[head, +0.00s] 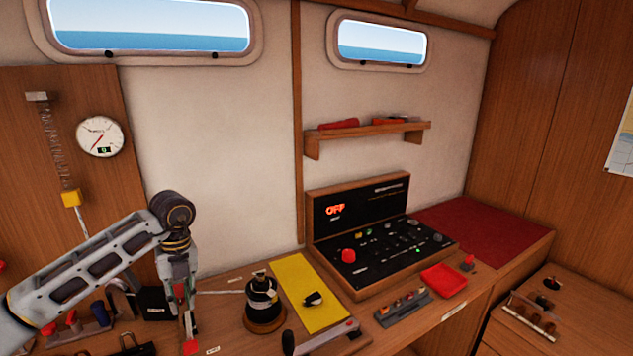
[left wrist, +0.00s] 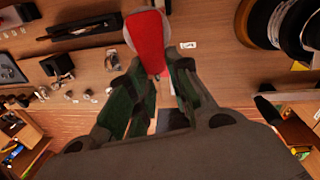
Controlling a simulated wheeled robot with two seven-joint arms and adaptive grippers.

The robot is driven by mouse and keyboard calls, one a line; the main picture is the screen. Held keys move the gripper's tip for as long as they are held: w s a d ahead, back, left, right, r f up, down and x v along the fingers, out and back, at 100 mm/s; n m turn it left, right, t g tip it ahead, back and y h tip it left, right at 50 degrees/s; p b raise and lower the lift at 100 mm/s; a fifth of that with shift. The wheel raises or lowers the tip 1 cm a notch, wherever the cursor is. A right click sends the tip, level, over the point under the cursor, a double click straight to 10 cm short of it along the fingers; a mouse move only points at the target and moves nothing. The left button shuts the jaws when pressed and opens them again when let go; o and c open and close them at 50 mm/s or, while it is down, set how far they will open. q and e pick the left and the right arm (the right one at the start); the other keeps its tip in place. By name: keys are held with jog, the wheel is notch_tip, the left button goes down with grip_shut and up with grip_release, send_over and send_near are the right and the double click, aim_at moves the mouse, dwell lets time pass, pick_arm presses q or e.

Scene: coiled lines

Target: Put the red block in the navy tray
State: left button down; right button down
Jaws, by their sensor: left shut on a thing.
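My left gripper (head: 190,335) points down over the bench, and its green fingers (left wrist: 157,85) show in the left wrist view. It is shut on the red block (head: 191,347), which shows at the fingertips. In the left wrist view the red block (left wrist: 148,40) has pale edges and sits between the fingers. I cannot tell for certain which container is the navy tray. A dark box (head: 155,303) stands just left of the gripper, and a slate-coloured tray (head: 403,307) with several small items lies to the right. My right gripper is not in view.
A black winch-like drum (head: 262,298) stands right of the gripper. A long handle (head: 322,340) lies near the front. A rack (head: 80,335) stands at the left.

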pick_arm(q)
jog(key=shift+f, duration=0.1)
jog(key=shift+s+d, duration=0.1)
jog(key=shift+d, duration=0.25)
jog(key=shift+a+m, duration=0.25)
jog(key=shift+m, duration=0.25)
jog(key=shift+d+m, duration=0.15)
jog(key=shift+m, duration=0.75)
jog(key=shift+m+t, duration=0.3)
jog(key=shift+m, duration=0.8)
jog(key=w+d+f+n+h, duration=0.1)
jog(key=w+d+n, duration=0.2)
jog(key=n, duration=1.4)
jog(key=w+d+f+n+h, duration=0.1)
jog(key=w+d+n+h, duration=0.15)
jog(key=n, duration=1.55)
jog(key=shift+m+y, duration=0.45)
jog(key=shift+m, duration=0.35)
jog(key=s+d+f, duration=0.1)
jog(key=f, duration=0.2)
jog(key=s+d+f, duration=0.2)
jog(key=f, duration=0.1)
jog(key=s+d+f, duration=0.1)
jog(key=f, duration=0.2)
jog(key=shift+s+d+f, duration=0.25)
jog(key=shift+s+f, duration=0.05)
jog(key=shift+s, duration=0.1)
jog(key=shift+s+d+f, duration=0.1)
jog(key=shift+s+f, duration=0.3)
jog(key=shift+f, duration=0.2)
